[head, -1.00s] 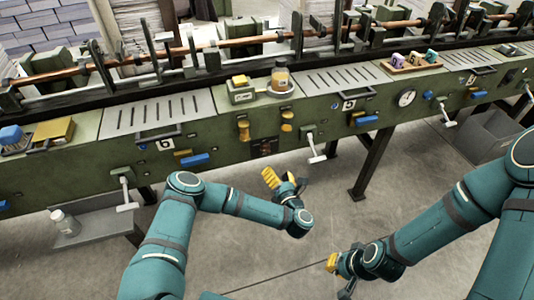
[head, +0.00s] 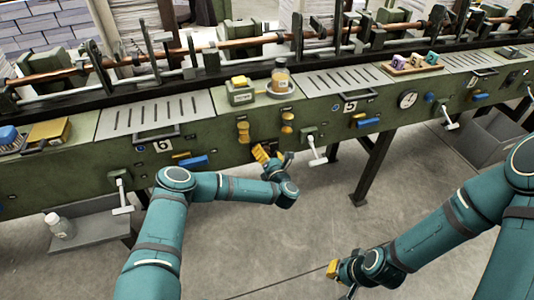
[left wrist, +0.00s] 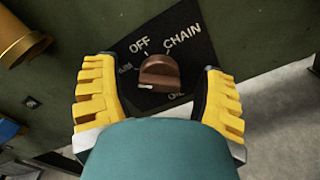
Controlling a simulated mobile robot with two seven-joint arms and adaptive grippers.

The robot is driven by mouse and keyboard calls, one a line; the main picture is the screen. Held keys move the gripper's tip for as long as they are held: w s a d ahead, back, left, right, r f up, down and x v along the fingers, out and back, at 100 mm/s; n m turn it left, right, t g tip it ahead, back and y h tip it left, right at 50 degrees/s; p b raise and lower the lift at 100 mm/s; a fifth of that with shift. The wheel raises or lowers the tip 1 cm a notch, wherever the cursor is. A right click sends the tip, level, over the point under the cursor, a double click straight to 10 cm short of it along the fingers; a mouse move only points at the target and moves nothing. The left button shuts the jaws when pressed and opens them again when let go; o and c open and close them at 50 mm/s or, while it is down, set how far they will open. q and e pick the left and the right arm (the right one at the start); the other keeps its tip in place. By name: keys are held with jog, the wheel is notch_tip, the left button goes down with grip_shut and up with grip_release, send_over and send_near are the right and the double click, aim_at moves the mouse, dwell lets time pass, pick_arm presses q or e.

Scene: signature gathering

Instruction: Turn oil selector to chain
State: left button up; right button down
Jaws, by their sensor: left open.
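The oil selector is a brown knob (left wrist: 158,72) on a dark plate (left wrist: 192,42) with white lettering, seen in the left wrist view. OFF stands above the knob and CHAIN at its upper right; smaller words at left and below are hard to read. A pale mark shows at the knob's lower left edge. My left gripper (left wrist: 155,78) is open, its yellow fingers either side of the knob, without clear contact. In the head view my left gripper (head: 267,154) is at the green machine front and hides the selector. My right gripper (head: 334,278) is low, away from the machine.
Two brass cylinders (head: 243,131) are above the selector, and a white-handled lever (head: 316,150) is to its right. A blue handle (head: 193,162) is at left. An amber jar (head: 280,77) stands on the ledge. The floor in front is clear.

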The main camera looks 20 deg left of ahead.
pick_arm(q)
jog(key=c, duration=1.2)
jog(key=m+p, duration=0.2)
jog(key=m, duration=0.2)
jog(key=shift+d+r+m, duration=0.1)
jog(key=shift+m, duration=0.3)
jog(key=m+p, duration=0.1)
jog(key=m, duration=0.9)
jog(key=shift+f+m, duration=0.15)
jog(key=shift+m, duration=1.15)
jog(key=shift+f+m, duration=0.1)
jog(key=shift+m, duration=1.2)
